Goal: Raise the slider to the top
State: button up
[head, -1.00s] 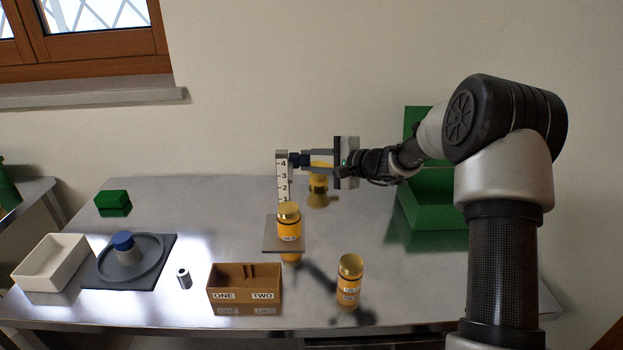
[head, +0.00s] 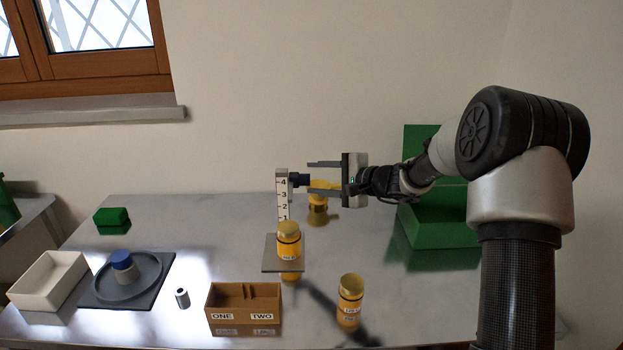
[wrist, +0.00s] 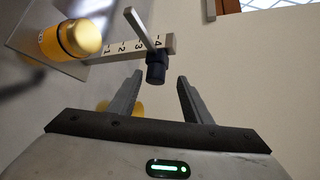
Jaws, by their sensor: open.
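The knob is near the 4 mark at the post's top. In the wrist view, the knob (wrist: 156,68) sticks out toward me, and a pale bar (wrist: 141,27) crosses the post close to the 4. My gripper (head: 309,176) is open, right of the knob, its fingers pointing left. In the wrist view, the open fingertips (wrist: 160,76) lie either side of the knob's end, with gaps on both sides. Nothing is held.
A yellow jar (head: 289,241) stands on the plate (head: 269,262) before the post. Another jar (head: 350,300) stands front right; a third (head: 318,207) is behind my gripper. A brown box (head: 244,305) is in front, a green bin (head: 440,220) right.

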jog(key=v, duration=1.5)
